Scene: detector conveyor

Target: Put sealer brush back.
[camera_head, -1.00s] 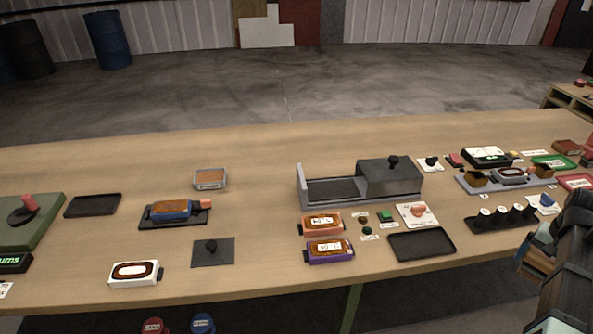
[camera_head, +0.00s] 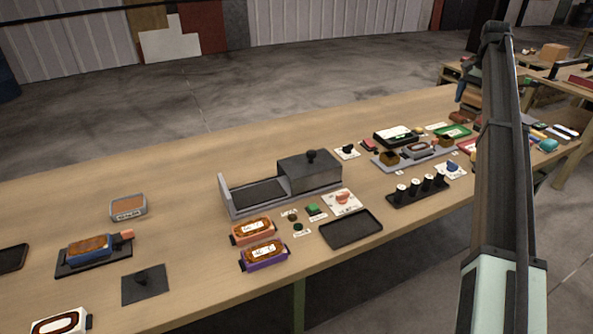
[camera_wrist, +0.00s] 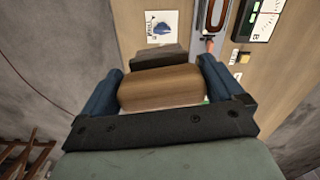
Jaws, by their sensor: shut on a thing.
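In the wrist view, my gripper (camera_wrist: 163,72) has its blue fingers on both sides of a brown wooden block (camera_wrist: 160,88), which I take to be the sealer brush's handle. A grey-brown block-like part (camera_wrist: 161,56) shows just past it; I cannot tell whether it is the brush's end. The held thing is above the table's edge area, near a white card with a blue knob (camera_wrist: 162,28).
A grey box with a slide (camera_head: 310,172) stands mid-table. The table's back strip is clear.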

